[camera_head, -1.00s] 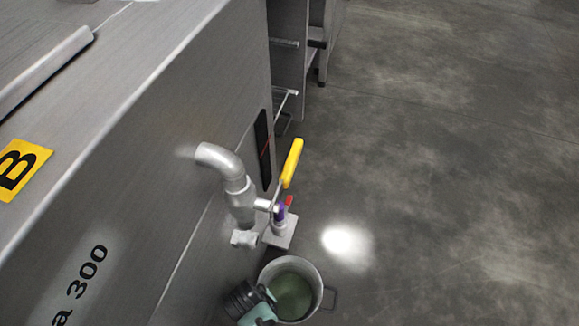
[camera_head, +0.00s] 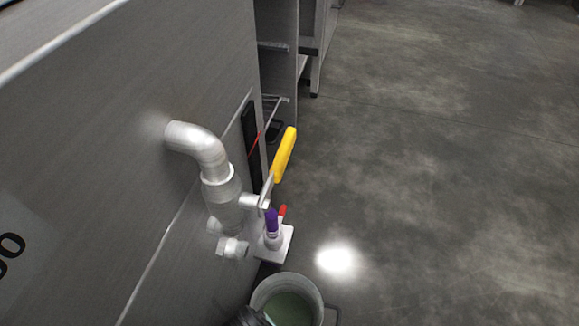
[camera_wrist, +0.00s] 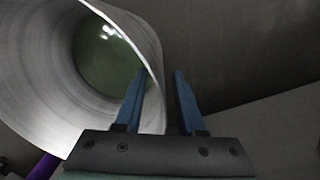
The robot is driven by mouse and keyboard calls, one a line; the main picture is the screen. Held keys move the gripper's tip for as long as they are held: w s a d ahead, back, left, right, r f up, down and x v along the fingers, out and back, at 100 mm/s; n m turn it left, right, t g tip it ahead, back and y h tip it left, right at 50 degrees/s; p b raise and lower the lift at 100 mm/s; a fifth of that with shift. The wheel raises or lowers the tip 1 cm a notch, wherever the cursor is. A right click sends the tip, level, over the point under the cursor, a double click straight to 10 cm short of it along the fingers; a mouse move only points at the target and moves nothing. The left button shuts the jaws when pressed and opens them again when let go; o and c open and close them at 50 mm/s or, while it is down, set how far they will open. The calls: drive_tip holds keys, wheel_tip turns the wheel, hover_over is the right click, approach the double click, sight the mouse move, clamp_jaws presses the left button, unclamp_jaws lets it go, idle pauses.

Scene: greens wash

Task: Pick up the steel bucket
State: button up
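The steel bucket (camera_head: 262,293) stands on the floor at the bottom of the head view, close to the steel machine, with green liquid inside. Its lower part is cut off by the frame. In the wrist view the bucket (camera_wrist: 35,85) fills the left side, with its open mouth and green contents showing. My gripper (camera_wrist: 159,72) is open at the bucket's rim. The rim and wall lie between the two blue fingers, the left finger on the inner side and the right finger outside. A gap shows beside the right finger. In the head view only a dark bit of my gripper shows.
A drain pipe with a valve (camera_head: 222,200) and yellow lever (camera_head: 285,155) sticks out of the machine (camera_head: 100,130) above the bucket. A small stand with a purple and a red piece (camera_head: 272,222) is just behind it. The floor (camera_head: 450,180) to the right is clear.

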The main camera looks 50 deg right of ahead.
drive_tip(key=shift+r, duration=0.1)
clamp_jaws()
idle(1.2)
idle(0.3)
